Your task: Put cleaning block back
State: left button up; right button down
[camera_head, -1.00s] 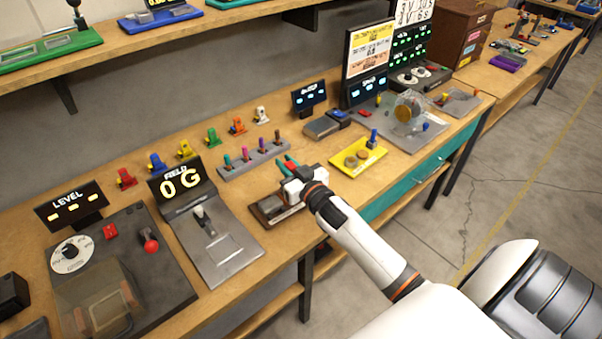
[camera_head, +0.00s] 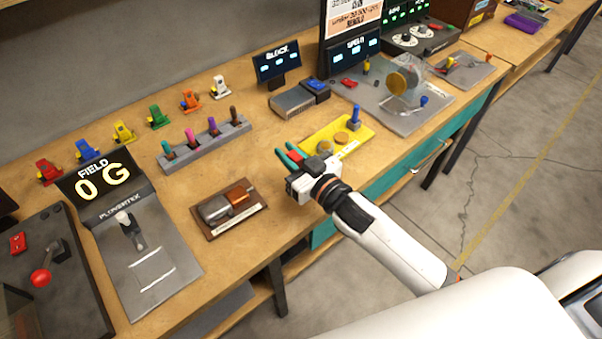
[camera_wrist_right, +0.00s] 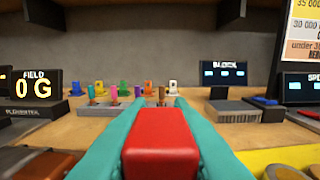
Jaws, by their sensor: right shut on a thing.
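My right gripper (camera_head: 291,156) has teal fingers and is shut on a red block. The red block (camera_wrist_right: 162,142) fills the space between the fingers in the right wrist view; no label on it shows. In the head view the gripper is over the bench's front part, between a brown tray (camera_head: 204,226) and a yellow tray (camera_head: 366,129). A grey pad (camera_head: 293,103) with a blue-topped dark box (camera_head: 315,86) lies behind it, in front of a display reading BLOCK (camera_head: 277,64). The pad also shows in the right wrist view (camera_wrist_right: 228,112). My left gripper is out of view.
A grey rack (camera_head: 207,146) with several coloured pegs stands left of my right gripper. Several small coloured clamps line the back. A FIELD display (camera_head: 100,187) with a lever plate is at left. A clear-covered device (camera_head: 405,82) stands at right. Bare wood lies between rack and pad.

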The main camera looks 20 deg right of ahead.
notch_tip(320, 180, down, 2)
jog(key=shift+s+a+f, duration=0.1)
notch_tip(320, 180, down, 4)
jog(key=shift+r, duration=0.25)
jog(key=shift+f+b, duration=0.3)
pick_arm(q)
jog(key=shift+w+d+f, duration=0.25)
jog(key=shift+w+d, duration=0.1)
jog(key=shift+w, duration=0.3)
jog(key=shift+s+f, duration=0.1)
pick_arm(e)
jog(key=shift+f, duration=0.1)
jog(key=c, duration=1.3)
grip_release()
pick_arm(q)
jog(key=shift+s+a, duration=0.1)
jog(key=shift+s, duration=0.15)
